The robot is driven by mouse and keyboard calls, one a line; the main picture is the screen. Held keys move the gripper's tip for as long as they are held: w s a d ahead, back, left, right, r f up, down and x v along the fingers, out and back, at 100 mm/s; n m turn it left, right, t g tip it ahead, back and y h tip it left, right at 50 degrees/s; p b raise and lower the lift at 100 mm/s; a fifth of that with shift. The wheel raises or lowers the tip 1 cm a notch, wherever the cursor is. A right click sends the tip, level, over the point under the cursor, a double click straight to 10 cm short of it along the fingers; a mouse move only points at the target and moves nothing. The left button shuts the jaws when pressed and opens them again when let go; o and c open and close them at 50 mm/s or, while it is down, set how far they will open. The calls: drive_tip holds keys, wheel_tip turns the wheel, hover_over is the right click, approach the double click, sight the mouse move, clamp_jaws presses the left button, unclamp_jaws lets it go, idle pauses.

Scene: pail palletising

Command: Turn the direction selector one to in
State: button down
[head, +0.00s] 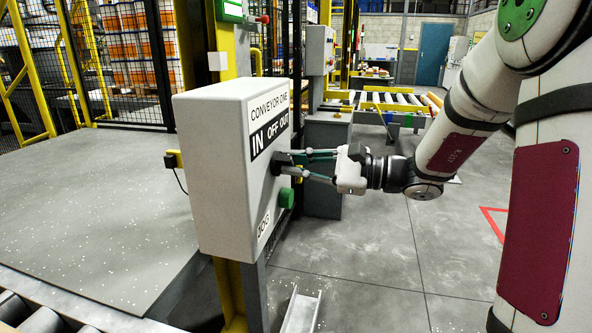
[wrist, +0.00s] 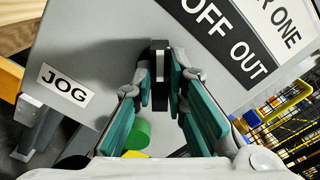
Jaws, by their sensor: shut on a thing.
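The direction selector (head: 283,160) is a black knob on the front of a light grey box marked CONVEYOR ONE (head: 218,165). It sits below the IN OFF OUT label (head: 268,136). In the wrist view the selector (wrist: 160,62) is a dark upright bar with a pale mark, at a slant to the lettering. I cannot tell for sure which word it points to. My gripper (head: 305,163) reaches it from the right, with its green-padded fingers shut on the knob from both sides. In the wrist view the fingertips (wrist: 161,84) flank it.
A green button (head: 286,198) sticks out just below the selector, close under my fingers; it also shows in the wrist view (wrist: 137,136). A JOG label (wrist: 65,82) is beside it. A metal channel (head: 301,311) stands on the floor below the box. Open floor lies to the right.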

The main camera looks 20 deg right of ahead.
drive_tip(key=shift+n+b, duration=0.3)
drive_tip(key=shift+n, duration=0.2)
drive_tip(key=c, duration=1.6)
unclamp_jaws()
drive_tip(key=shift+s+d, duration=0.1)
drive_tip(key=v, duration=1.1)
drive_tip(key=shift+s+d, duration=0.25)
drive_tip(key=shift+d, duration=0.05)
